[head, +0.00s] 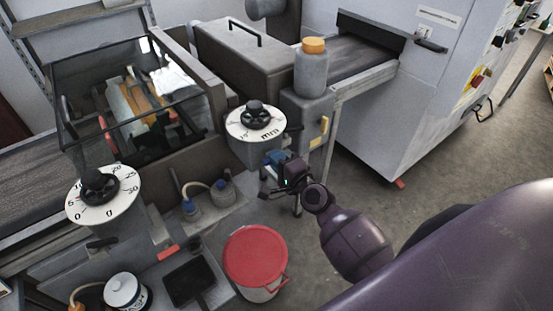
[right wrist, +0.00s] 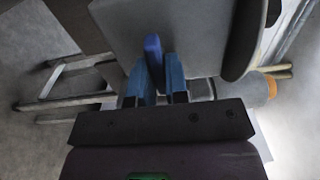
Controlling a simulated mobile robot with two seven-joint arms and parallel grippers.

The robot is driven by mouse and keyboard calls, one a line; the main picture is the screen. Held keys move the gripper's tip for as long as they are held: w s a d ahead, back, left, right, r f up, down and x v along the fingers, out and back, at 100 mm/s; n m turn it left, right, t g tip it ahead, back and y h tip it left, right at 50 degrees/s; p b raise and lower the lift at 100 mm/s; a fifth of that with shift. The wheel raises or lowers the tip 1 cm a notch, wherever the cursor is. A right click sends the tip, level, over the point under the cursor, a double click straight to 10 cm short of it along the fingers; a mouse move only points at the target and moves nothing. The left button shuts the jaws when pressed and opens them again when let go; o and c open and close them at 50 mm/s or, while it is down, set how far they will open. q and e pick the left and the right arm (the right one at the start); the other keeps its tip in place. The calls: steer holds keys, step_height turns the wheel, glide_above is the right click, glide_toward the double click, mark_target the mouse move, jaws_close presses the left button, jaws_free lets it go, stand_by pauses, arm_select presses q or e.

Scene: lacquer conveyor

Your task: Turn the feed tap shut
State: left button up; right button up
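The feed tap's dark blue handle (right wrist: 153,48) shows in the right wrist view, standing in front of a grey housing. My right gripper (right wrist: 157,80) has its two blue fingers on either side of this handle, with little or no gap visible. It looks shut on the handle. In the head view my right gripper (head: 275,160) is at the machine's side, below the right-hand dial. There the tap is largely hidden, and its handle is hard to tell from the blue fingers. My left gripper is not in view.
A dial marked mm (head: 256,122) sits just above my right gripper, and another dial (head: 103,194) is at left. A grey bottle with an orange cap (head: 312,70) stands above. A red-lidded bucket (head: 256,258) is below. Open floor (head: 350,165) lies to the right.

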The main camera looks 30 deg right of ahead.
steer(key=o, duration=0.4)
steer(key=shift+s+d+b, duration=0.25)
steer(key=shift+s+b, duration=0.05)
steer(key=shift+s, duration=1.5)
steer(key=shift+s+d+b, duration=0.25)
steer(key=shift+s, duration=1.5)
steer(key=shift+s+d+b, duration=0.25)
steer(key=shift+s+b, duration=0.05)
steer(key=shift+s, duration=1.5)
